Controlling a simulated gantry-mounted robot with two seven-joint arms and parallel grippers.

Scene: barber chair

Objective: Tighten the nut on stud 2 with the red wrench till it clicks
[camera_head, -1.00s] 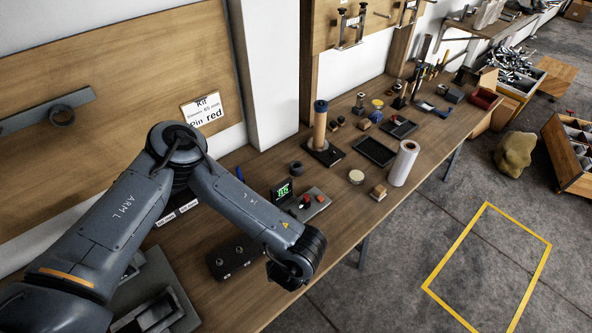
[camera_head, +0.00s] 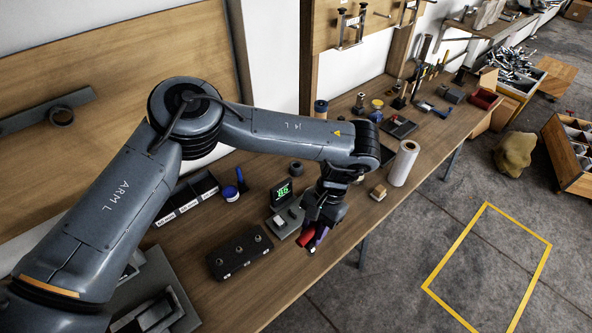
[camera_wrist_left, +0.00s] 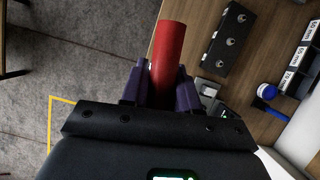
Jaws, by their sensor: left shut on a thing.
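My left gripper (camera_head: 318,228) is shut on a red cylindrical tool, which looks like the red wrench (camera_head: 304,238), above the bench's front edge. In the left wrist view the red wrench (camera_wrist_left: 168,48) sticks out between the purple fingers of my left gripper (camera_wrist_left: 160,85). Its working end cannot be made out. A dark block with several studs (camera_head: 240,254) lies on the bench, left of the gripper and apart from it. The block also shows in the left wrist view (camera_wrist_left: 229,38). Which stud is number 2, and its nut, cannot be made out. My right gripper is out of view.
A grey stand (camera_head: 292,217) with a green readout (camera_head: 282,191) sits just behind the gripper. Labelled black bins (camera_head: 187,199) and a blue-handled tool (camera_head: 239,178) are farther back. A white roll (camera_head: 403,163) stands at right. Bench between block and front edge is clear.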

